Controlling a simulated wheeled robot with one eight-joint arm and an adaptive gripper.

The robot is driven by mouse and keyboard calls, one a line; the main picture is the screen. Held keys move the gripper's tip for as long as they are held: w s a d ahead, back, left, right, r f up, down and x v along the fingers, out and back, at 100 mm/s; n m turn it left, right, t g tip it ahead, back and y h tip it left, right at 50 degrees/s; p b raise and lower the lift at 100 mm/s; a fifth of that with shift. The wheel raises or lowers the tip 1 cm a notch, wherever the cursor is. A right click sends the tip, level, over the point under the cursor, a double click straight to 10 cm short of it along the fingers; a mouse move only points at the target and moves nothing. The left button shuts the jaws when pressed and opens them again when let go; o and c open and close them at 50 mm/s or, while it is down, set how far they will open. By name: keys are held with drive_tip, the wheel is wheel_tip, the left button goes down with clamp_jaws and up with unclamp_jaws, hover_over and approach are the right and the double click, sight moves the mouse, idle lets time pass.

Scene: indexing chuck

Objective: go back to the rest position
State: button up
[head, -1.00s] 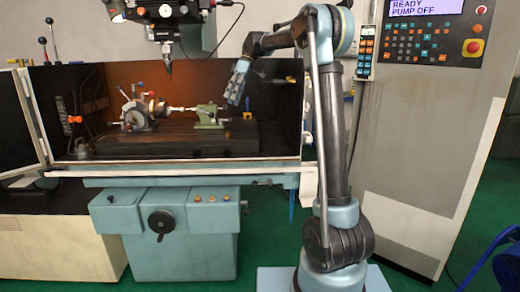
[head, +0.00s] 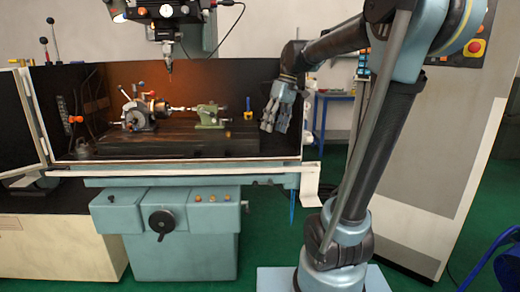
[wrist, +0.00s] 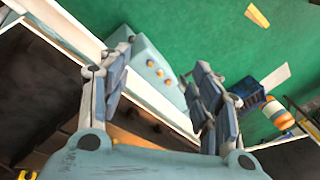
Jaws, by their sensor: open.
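My gripper (head: 273,118) hangs open and empty, fingers pointing down, at the right end of the machine enclosure in the head view. Its fingers (wrist: 155,100) stand apart in the wrist view with nothing between them. The indexing chuck (head: 137,113) sits on the machine table, well to the left of my gripper. A green tailstock (head: 208,116) stands to its right, with a light-coloured workpiece between the two. My gripper is apart from all of these.
The enclosure's front rail (head: 200,180) runs below my gripper. A spindle head (head: 168,15) hangs above the chuck. A control cabinet (head: 430,160) stands behind my arm at the right. The green floor (wrist: 200,35) right of the machine shows some free room.

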drive_tip(key=s+d+f+m+t+h, duration=0.1)
drive_tip(key=s+d+f+m, duration=0.3)
drive_tip(key=s+f, duration=0.6)
drive_tip(key=s+d+f+m+t+h, duration=0.2)
drive_tip(key=s+d+f+m, duration=0.2)
drive_tip(key=s+d+f, duration=0.5)
wheel_tip(320, 180, down, 5)
drive_tip(key=shift+s+d+r+m, duration=0.1)
drive_tip(key=shift+s+d+m, duration=0.2)
drive_tip(key=shift+s, duration=0.5)
drive_tip(key=shift+w+f, duration=0.25)
drive_tip(key=shift+w, duration=0.2)
